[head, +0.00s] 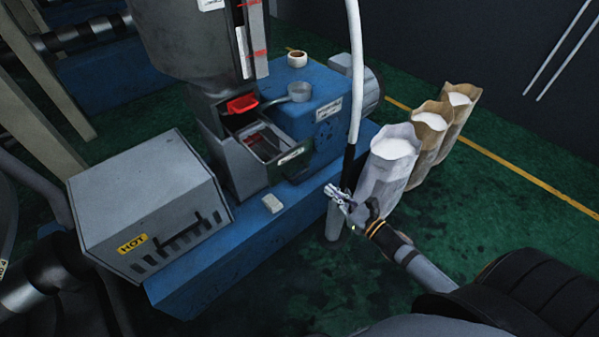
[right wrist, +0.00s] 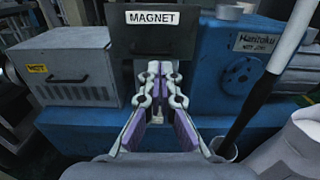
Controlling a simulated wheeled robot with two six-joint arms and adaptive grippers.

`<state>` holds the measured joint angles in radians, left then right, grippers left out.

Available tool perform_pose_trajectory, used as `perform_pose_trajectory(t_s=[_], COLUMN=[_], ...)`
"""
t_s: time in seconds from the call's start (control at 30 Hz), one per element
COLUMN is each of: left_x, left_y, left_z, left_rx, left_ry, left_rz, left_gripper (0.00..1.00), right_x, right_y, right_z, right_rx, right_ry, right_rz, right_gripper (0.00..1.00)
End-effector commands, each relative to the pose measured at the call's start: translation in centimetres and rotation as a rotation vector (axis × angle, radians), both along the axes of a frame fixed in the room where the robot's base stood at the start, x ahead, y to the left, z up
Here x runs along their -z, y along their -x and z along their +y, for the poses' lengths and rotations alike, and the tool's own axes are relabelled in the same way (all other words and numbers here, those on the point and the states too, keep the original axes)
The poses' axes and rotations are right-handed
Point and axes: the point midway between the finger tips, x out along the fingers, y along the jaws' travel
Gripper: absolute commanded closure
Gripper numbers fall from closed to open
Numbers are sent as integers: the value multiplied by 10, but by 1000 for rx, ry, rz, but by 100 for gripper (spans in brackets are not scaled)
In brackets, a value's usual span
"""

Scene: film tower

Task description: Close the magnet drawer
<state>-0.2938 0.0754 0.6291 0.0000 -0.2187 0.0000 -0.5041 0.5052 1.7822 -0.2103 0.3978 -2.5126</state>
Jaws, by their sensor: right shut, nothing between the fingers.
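The magnet drawer (head: 291,157) sticks out of the grey machine column in the head view, open at the top so that its inside shows. Its dark front panel with the MAGNET label (right wrist: 190,42) faces me in the right wrist view. My right gripper (head: 334,193) is shut and empty, out in front of the drawer, to its lower right in the head view. My left gripper is not in view.
A white and black hose (head: 354,85) stands upright near my right gripper, beside several open sacks (head: 389,165). A grey HOT box (head: 150,205) sits left of the drawer. A small white block (head: 272,203) lies on the blue base (head: 240,240) in front of the drawer.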

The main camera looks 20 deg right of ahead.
Motion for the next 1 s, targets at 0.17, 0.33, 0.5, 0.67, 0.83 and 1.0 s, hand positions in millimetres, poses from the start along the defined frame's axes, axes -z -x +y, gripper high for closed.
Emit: perform_pose_trajectory(t_s=[0.17,0.33,0.5,0.67,0.83,1.0], left_x=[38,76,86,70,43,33], left_y=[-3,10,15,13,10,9], left_z=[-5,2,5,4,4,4], left_rx=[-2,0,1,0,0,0], left_ry=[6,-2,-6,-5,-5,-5], left_rz=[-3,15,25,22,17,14], left_gripper=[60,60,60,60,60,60], right_x=[11,14,-3,-6,-11,-4], right_y=[-15,-33,-50,-63,-87,-113], right_z=[6,13,16,20,29,41], right_rx=[-3,-9,7,9,9,3], right_ry=[0,3,-4,-7,-12,-8], right_rz=[-3,3,-7,-8,-1,2], right_gripper=[100,100,100,100,100,100])
